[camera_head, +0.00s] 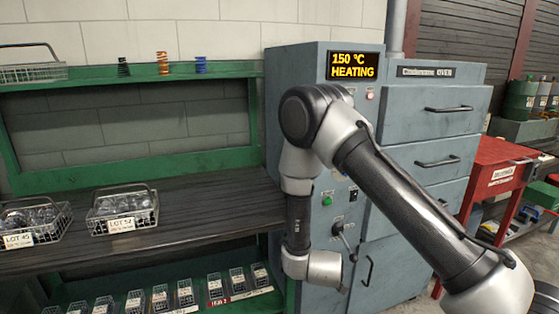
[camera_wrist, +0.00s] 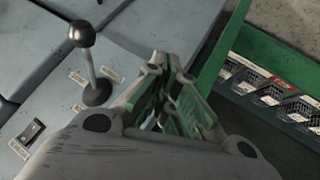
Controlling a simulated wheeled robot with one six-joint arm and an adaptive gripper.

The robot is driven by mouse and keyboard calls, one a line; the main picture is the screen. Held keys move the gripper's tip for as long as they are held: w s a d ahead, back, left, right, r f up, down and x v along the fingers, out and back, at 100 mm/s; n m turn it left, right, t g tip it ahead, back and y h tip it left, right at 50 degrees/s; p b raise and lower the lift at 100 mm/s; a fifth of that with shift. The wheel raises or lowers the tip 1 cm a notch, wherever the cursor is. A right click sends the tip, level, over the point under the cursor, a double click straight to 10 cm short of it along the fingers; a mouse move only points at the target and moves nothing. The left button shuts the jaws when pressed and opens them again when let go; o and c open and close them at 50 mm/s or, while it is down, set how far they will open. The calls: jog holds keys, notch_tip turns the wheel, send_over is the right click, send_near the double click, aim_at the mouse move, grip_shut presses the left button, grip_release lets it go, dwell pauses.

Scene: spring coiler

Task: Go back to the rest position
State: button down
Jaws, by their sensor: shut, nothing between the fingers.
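My gripper (camera_wrist: 168,72) is shut and empty in the wrist view, its green-padded fingers together. It is beside a lever (camera_wrist: 90,62) with a black ball knob on the grey oven front, apart from it. In the head view my arm reaches from the lower right and bends down in front of the oven (camera_head: 430,110); the gripper's fingers do not show there. The lever also shows in the head view (camera_head: 340,236), just right of my wrist. The oven display (camera_head: 353,66) reads "150 °C HEATING".
A green workbench (camera_head: 230,205) stands left of the oven with wire baskets (camera_head: 122,212) on top and small baskets (camera_head: 160,298) on its lower shelf. Springs (camera_head: 162,63) stand on the upper shelf. A red cart (camera_head: 490,175) is at the right. The bench top near the oven is clear.

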jog(key=s+r+g+y, duration=0.4)
jog(key=s+r+g, duration=0.5)
jog(key=s+r, duration=0.5)
jog(key=s+d+r+m+t, duration=0.1)
jog(key=s+d+r, duration=0.3)
jog(key=d+r, duration=0.2)
jog(key=s+d+r+m+t+h, duration=0.1)
jog(key=s+d+r, duration=0.4)
jog(key=r, duration=0.6)
jog(key=s+d+r+m+t, duration=0.1)
jog(key=s+d+r+t, duration=0.1)
jog(key=s+d+r, duration=0.3)
jog(key=d+r, duration=0.3)
jog(key=r, duration=0.1)
jog(key=shift+d+r+h, duration=0.15)
jog(key=shift+d+h, duration=0.05)
jog(key=shift+h, duration=0.2)
